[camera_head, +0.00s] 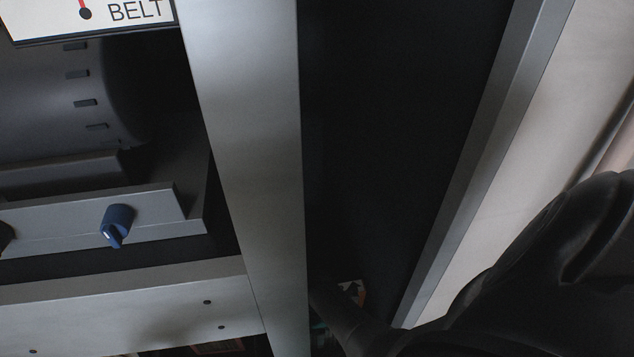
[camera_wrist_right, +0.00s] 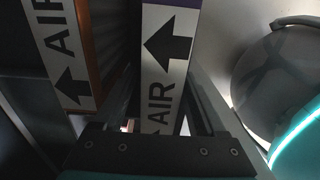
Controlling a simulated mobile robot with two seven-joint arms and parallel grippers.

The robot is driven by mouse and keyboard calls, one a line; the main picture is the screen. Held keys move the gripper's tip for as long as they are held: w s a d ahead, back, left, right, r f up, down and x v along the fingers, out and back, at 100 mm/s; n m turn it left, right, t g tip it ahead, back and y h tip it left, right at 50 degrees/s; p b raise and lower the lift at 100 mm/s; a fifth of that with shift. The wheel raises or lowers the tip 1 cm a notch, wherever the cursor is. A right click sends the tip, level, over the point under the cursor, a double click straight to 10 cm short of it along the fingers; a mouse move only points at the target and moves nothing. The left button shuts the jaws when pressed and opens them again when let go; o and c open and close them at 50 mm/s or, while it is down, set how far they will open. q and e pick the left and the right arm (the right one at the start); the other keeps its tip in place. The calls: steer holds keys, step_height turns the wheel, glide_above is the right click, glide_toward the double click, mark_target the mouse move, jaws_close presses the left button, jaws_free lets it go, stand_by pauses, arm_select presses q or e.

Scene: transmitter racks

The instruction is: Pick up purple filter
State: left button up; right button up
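In the right wrist view, a white panel with a black arrow and "AIR" (camera_wrist_right: 163,60) has a purple edge (camera_wrist_right: 180,3) at its top; this looks like the purple filter. My right gripper (camera_wrist_right: 160,95) shows as a dark palm at the bottom, with one finger on each side of the panel. Gaps show beside the panel near the palm; contact at the fingertips cannot be told. In the head view my dark right arm reaches in from the right, and its gripper is hidden low in the dark opening. My left gripper is out of view.
A second "AIR" panel (camera_wrist_right: 62,50) with an orange-brown edge stands left of the gripper. A rounded grey body with a glowing teal strip (camera_wrist_right: 298,135) is at right. In the head view a grey post (camera_head: 250,130) borders the opening; a blue knob (camera_head: 117,222) sits left.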

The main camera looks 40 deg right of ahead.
jaws_close()
stand_by(0.3)
stand_by(0.5)
